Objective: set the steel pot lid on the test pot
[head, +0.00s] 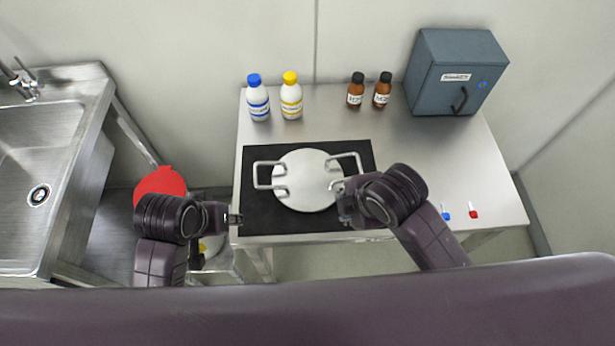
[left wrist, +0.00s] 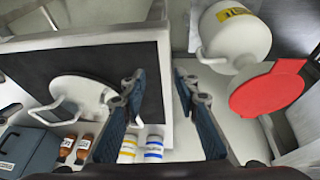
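The round steel lid (head: 306,180) lies over the black mat, with an upright wire handle on its left and another on its right. It also shows in the left wrist view (left wrist: 84,88). No pot body shows beneath it. A white vessel with a yellow label (left wrist: 236,36) stands low beside the table and may be the test pot; I cannot tell. My left gripper (head: 236,218) is open and empty at the table's left front edge, apart from the lid (left wrist: 158,84). My right gripper (head: 346,204) is by the lid's right handle; its fingers are partly hidden, so its grip is unclear.
The black mat (head: 262,212) covers the table's front left. Two white bottles (head: 274,100), two brown bottles (head: 369,92) and a grey box (head: 455,72) stand behind. Two small vials (head: 459,212) lie right. A red disc (head: 158,184) and a sink (head: 40,170) are left.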

